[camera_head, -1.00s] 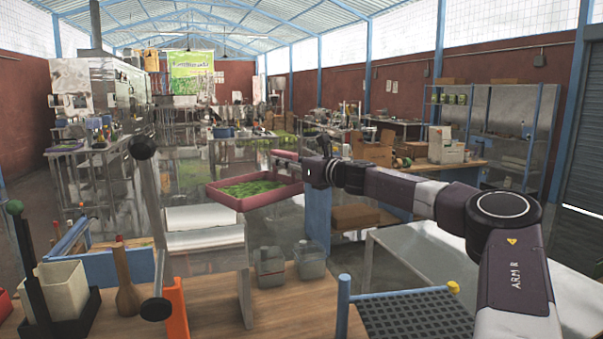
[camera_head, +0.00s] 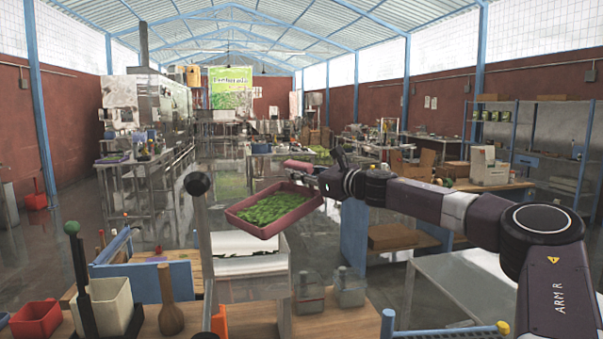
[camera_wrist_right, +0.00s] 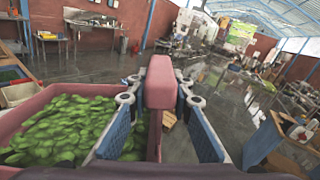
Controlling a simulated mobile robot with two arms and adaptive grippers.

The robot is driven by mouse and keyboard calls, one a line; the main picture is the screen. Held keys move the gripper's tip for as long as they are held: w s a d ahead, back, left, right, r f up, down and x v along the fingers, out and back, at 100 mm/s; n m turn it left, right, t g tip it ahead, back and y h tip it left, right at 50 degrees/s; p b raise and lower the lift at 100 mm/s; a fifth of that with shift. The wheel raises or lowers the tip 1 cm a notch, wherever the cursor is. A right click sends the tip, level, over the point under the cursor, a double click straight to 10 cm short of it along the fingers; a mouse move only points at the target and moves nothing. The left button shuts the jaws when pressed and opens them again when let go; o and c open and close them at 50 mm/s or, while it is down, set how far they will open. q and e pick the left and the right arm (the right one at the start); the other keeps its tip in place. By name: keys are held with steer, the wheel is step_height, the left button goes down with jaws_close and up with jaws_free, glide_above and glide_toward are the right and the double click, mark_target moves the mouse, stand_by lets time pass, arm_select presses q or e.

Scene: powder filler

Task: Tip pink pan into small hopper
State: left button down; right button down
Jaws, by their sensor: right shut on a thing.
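The pink pan (camera_head: 290,223) is full of green leaf-like pieces (camera_head: 268,208) and hangs in the air, with its near-left side lower in the head view. My right gripper (camera_head: 318,172) is shut on the pan's pink handle (camera_wrist_right: 160,82), which shows between its two fingers in the right wrist view. A pale metal unit (camera_head: 245,262) with a white top stands below and slightly left of the pan. It may be the small hopper; its opening cannot be made out. The pan looks apart from it. My left gripper is not in view.
A post with a black ball (camera_head: 197,184) rises just left of the pan. A white container (camera_head: 107,305) and a red bin (camera_head: 36,317) are at the lower left. A blue rail (camera_head: 450,329) is at the lower right.

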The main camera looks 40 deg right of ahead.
steer(key=shift+a+r+n+p, duration=0.3)
steer(key=shift+r+p, duration=0.1)
steer(key=shift+r, duration=0.25)
steer(key=shift+a+r+n+p, duration=0.2)
steer(key=shift+r+n+p, duration=0.15)
steer(key=shift+r, duration=0.25)
steer(key=shift+a+r+n+p, duration=3.45)
steer(key=shift+a+r, duration=0.25)
steer(key=shift+a, duration=0.75)
steer(key=a+n+b, duration=0.4)
steer(key=a+n, duration=0.3)
steer(key=a, duration=0.5)
steer(key=shift+a+f, duration=0.35)
steer(key=shift+s, duration=0.1)
